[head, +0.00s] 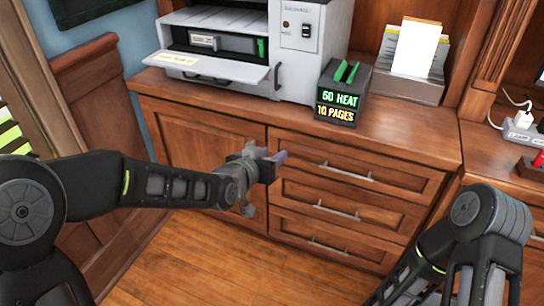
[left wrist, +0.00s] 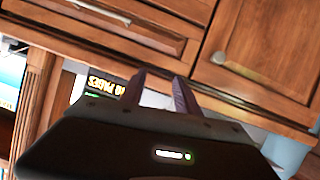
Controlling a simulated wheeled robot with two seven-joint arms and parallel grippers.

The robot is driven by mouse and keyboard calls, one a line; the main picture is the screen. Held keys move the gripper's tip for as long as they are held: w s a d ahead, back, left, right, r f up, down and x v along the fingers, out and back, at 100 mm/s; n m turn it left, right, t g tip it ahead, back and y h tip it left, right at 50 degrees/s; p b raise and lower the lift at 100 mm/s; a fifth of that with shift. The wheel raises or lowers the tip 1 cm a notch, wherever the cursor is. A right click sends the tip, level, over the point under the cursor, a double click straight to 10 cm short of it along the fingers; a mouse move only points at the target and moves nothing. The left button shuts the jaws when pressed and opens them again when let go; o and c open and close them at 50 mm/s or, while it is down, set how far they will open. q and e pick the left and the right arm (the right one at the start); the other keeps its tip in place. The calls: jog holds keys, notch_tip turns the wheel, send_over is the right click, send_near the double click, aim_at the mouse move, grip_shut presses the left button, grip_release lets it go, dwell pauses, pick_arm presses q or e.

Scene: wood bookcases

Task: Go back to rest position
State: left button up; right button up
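My left arm reaches in from the left in the head view. Its gripper (head: 279,157) hangs in front of the wooden cabinet, near the left end of the top drawer. In the left wrist view the two fingers of this gripper (left wrist: 160,92) stand apart with nothing held between them. My right arm (head: 485,225) is folded at the lower right of the head view. Its gripper does not show.
A wooden cabinet (head: 205,138) with several drawers carries a white machine (head: 240,68) with an open front flap. A dark box (head: 341,96) with lit lettering and a paper holder (head: 412,82) stand beside it. A power strip (head: 522,133) lies right. The wood floor (head: 215,262) is clear.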

pick_arm(q)
jog(key=shift+f, duration=0.15)
dwell(0.4)
jog(key=s+f+n+g, duration=0.1)
jog(key=s+f+g, duration=0.1)
jog(key=s+f, duration=0.35)
jog(key=s+f+g, duration=0.2)
jog(key=s+f, duration=0.1)
jog(key=f, duration=0.6)
jog(key=s+f+n+g, duration=0.1)
jog(key=s+f+g, duration=0.1)
jog(key=s+f, duration=0.35)
jog(key=s+f+n+g, duration=0.2)
jog(key=s+f+g, duration=0.4)
jog(key=s+f, duration=1.3)
notch_tip(320, 180, up, 23)
jog(key=a+p, duration=0.1)
jog(key=p, duration=2)
jog(key=shift+s+y, duration=0.3)
jog(key=shift+s, duration=0.05)
jog(key=shift+f, duration=0.1)
